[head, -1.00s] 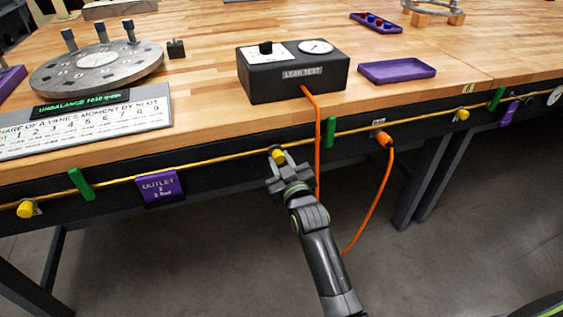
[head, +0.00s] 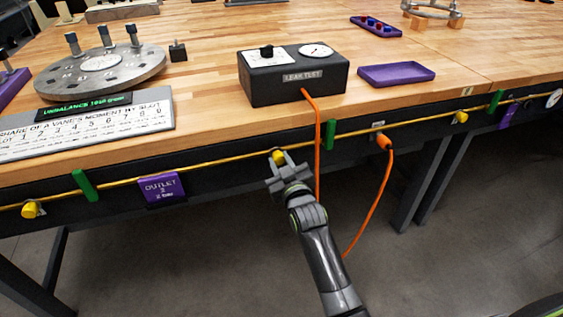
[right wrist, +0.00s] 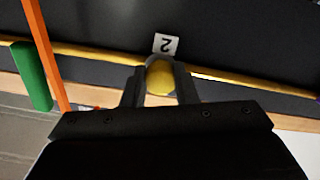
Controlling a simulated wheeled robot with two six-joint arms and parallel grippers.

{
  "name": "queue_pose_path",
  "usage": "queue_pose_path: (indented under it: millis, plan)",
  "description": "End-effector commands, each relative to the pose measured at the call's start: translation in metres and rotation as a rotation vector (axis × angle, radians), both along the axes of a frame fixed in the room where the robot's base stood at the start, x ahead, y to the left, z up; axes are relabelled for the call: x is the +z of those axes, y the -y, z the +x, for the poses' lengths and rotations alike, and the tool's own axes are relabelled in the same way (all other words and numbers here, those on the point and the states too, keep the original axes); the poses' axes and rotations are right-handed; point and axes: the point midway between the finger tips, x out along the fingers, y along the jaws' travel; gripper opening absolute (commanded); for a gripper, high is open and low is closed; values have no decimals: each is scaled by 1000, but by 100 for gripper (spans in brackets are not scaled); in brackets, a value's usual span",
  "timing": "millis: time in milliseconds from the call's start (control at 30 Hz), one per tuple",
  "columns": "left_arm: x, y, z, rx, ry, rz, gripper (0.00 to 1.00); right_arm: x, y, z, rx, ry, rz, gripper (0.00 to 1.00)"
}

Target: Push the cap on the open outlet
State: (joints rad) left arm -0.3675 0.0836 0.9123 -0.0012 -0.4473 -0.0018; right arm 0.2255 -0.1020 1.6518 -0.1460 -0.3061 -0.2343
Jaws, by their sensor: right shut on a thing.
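My right gripper (head: 280,162) is at the table's front rail, shut on a yellow cap (head: 278,156). In the right wrist view the cap (right wrist: 160,78) sits between the two fingers, in front of a grey ring and a small tag (right wrist: 165,44) reading 2. The cap is at the yellow pipe (head: 235,155); I cannot tell whether it is fully seated, because the fingers hide its sides. My left gripper is not in view.
An orange hose (head: 318,150) hangs close right of the gripper, from the leak test box (head: 293,88) to a plug (head: 384,142) on the rail. Green handles (head: 84,185) and other yellow caps (head: 31,209) line the pipe. The floor in front is clear.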

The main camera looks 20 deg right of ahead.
Motion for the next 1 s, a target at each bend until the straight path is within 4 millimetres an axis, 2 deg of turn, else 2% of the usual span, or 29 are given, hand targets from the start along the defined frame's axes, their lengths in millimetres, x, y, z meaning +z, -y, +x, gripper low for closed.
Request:
queue_pose_path:
  millis: [33,267,300,467,667,700,733,1000]
  plan:
    - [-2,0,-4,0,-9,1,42,8,0,3,2,18,-3,0]
    - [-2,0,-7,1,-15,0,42,10,0,3,2,21,-4,0]
    - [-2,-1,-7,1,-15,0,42,10,0,3,2,21,-4,31]
    - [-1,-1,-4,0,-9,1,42,8,0,2,1,19,-3,51]
    - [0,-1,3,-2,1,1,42,6,0,2,1,13,-2,53]
    - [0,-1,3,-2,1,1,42,6,0,2,0,12,-2,58]
    - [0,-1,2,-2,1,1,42,6,0,1,1,12,-2,59]
    - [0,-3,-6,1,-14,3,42,5,0,0,1,9,-1,59]
